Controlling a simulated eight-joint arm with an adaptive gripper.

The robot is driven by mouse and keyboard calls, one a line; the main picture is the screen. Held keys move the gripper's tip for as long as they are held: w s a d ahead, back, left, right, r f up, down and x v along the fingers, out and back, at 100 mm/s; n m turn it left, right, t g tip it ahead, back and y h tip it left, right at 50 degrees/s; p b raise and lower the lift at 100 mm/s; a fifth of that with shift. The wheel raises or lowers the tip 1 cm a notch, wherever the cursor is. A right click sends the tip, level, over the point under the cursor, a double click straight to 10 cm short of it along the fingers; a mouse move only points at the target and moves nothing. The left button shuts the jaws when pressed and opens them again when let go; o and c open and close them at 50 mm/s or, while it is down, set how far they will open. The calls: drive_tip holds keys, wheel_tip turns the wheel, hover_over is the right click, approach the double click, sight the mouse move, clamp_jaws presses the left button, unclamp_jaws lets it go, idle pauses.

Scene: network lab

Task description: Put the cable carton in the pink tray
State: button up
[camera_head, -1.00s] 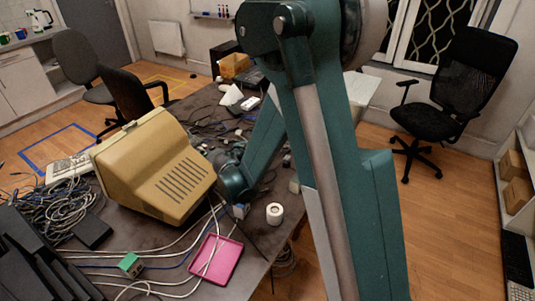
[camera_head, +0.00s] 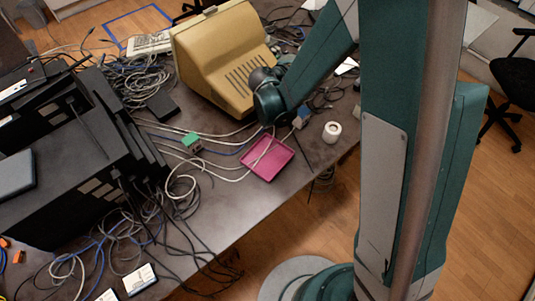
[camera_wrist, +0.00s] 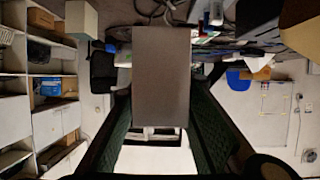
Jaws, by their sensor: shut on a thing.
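The pink tray (camera_head: 280,155) lies flat on the table in the head view, with pale cables across and beside it. In the wrist view my gripper (camera_wrist: 161,128) is shut on a plain grey-brown box, which I take to be the cable carton (camera_wrist: 161,70). The carton fills the middle of that view between the green fingers. In the head view my wrist is beyond the tray, beside the beige monitor. My arm largely hides the gripper there, and I cannot clearly make out the carton. The tray is not recognisable in the wrist view.
The beige monitor (camera_head: 222,62) stands behind the tray. A green-topped block (camera_head: 192,142) is left of it and a white roll (camera_head: 332,131) right of it, near the table edge. Black equipment (camera_head: 75,160) and tangled cables crowd the left. Bare table (camera_head: 235,205) shows in front.

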drive_tip(key=s+a+r+p, duration=0.1)
drive_tip(key=s+a+r, duration=0.1)
drive_tip(key=s+a, duration=1.1)
drive_tip(key=shift+s+a, duration=0.3)
drive_tip(key=shift+s, duration=1.6)
drive_tip(key=shift+f+b, duration=0.6)
drive_tip(key=shift+f, duration=2.25)
drive_tip(key=shift+f+b, duration=0.6)
drive_tip(key=shift+f, duration=1.45)
drive_tip(key=shift+f+b, duration=0.4)
drive_tip(key=shift+b, duration=0.05)
drive_tip(key=o, duration=1)
drive_tip(key=shift+c, duration=0.2)
